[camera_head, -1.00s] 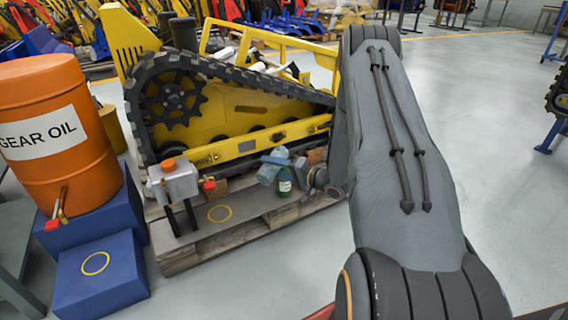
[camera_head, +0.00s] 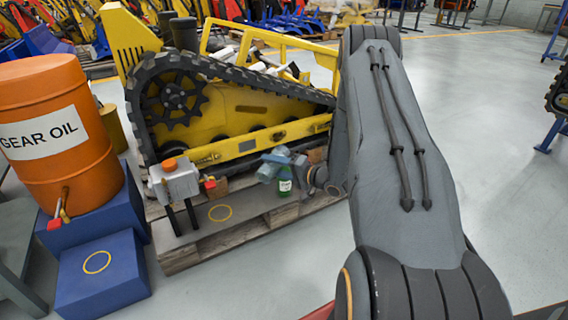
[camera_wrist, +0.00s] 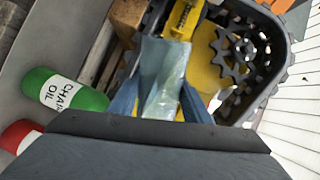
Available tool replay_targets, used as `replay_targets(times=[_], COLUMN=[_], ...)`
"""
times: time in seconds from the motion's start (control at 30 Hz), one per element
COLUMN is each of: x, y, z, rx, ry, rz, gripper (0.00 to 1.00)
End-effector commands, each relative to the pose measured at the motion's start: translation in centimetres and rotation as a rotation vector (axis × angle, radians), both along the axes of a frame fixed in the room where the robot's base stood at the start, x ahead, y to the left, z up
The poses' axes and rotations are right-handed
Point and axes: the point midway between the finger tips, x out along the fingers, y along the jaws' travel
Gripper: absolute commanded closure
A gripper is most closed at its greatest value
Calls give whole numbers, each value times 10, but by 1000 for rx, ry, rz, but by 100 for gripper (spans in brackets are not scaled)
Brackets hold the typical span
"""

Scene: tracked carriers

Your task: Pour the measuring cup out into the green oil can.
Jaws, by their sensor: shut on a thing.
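The measuring cup (camera_head: 268,171) is clear and bluish. It is held above the pallet and looks tilted. In the wrist view the cup (camera_wrist: 162,78) sits between the two blue fingers of my gripper (camera_wrist: 160,100), which is shut on it. The green oil can (camera_head: 285,186) stands on the pallet just right of and below the cup in the head view. It shows at the left in the wrist view, where the green can (camera_wrist: 62,92) has a white label reading partly "CHAIN OIL". Whether any liquid is leaving the cup cannot be told.
The yellow tracked carrier (camera_head: 230,120) is close behind. An orange gear oil drum (camera_head: 57,150) stands on blue steps at left. Open floor lies right.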

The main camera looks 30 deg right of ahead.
Motion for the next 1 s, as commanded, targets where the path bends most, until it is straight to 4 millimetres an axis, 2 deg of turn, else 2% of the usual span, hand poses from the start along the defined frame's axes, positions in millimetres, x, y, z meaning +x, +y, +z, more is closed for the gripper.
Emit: replay_targets(times=[1.0], x=[0], y=[-1], z=[3], rx=[32], ry=[20], rz=[0], gripper=[86])
